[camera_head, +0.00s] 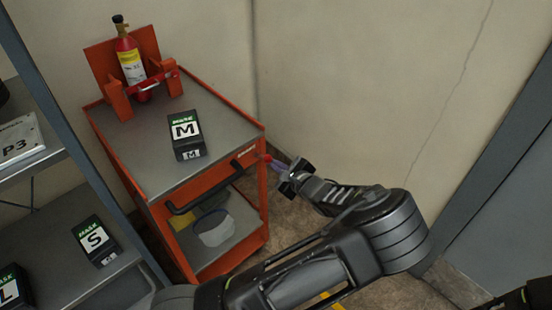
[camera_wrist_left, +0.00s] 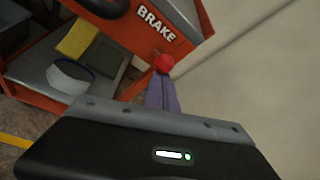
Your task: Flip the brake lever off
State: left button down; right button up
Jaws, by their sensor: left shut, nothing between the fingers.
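The brake lever's red knob (camera_wrist_left: 165,63) sits beside the white BRAKE lettering (camera_wrist_left: 156,23) on the orange cart in the left wrist view. In the head view the red knob (camera_head: 266,158) is at the cart's right front corner. My left gripper (camera_head: 277,163) is shut and empty, with its purple fingertips at the knob; the fingertips also show in the left wrist view (camera_wrist_left: 163,88). I cannot tell whether they touch the knob. The lever's shaft is hidden. At the head view's bottom right corner a dark piece shows, and I cannot tell if it is my right gripper.
The orange cart (camera_head: 112,160) carries a red cylinder (camera_head: 130,58) and a mask box M (camera_head: 185,135). A black handle (camera_head: 217,187) runs along its front. A shelf (camera_head: 60,265) with boxes stands at left. Walls close off the back and right.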

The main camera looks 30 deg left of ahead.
pick_arm(q)
jog(key=shift+r+h+p, duration=0.2)
jog(key=shift+h+p, duration=0.1)
dwell(0.4)
notch_tip(320, 180, down, 5)
jog(key=w+b, duration=0.2)
jog(key=b, duration=0.2)
jog(key=p+v, duration=0.1)
jog(key=v, duration=1)
jog(key=shift+r, duration=0.3)
jog(key=shift+w+d, duration=0.1)
